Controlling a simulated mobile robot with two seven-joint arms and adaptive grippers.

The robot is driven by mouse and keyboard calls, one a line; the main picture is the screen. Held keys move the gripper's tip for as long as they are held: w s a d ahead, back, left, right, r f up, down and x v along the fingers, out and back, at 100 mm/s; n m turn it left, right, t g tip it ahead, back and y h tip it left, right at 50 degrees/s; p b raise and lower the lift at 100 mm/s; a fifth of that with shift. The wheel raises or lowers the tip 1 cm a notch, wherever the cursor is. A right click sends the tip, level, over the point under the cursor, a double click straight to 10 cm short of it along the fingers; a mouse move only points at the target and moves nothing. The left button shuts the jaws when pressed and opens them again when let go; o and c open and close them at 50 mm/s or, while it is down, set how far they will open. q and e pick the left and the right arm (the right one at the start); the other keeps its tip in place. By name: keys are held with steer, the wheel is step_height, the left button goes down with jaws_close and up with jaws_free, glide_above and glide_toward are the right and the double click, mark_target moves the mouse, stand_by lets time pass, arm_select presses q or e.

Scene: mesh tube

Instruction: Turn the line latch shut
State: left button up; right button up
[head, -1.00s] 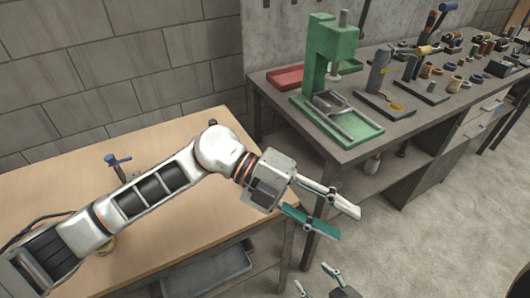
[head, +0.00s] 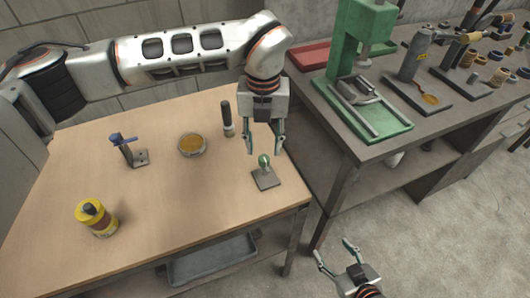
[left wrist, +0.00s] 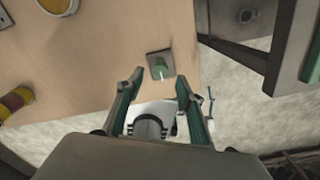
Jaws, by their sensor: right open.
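A small green knob-like piece (head: 264,160) stands on a grey square plate (head: 266,179) near the table's right edge. A blue-handled post (head: 125,144) stands on a small grey base at the table's left. Which of these is the line latch, I cannot tell for sure. My left gripper (head: 264,147) points down, open, its fingertips just above or beside the green piece. In the left wrist view the green piece (left wrist: 159,69) shows between and just beyond the open fingertips (left wrist: 160,80). Contact is not clear. My right gripper (head: 334,250) is open and empty beyond the table's front right corner.
The wooden table (head: 180,190) also holds a yellow can (head: 96,219), a round amber-filled dish (head: 192,145) and a black-handled upright tool (head: 227,118). A grey workbench with a green press (head: 358,45) stands to the right. The table's middle is clear.

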mark_target(264, 158)
arm_select(q)
steer(key=shift+f, duration=2.2)
jaws_close()
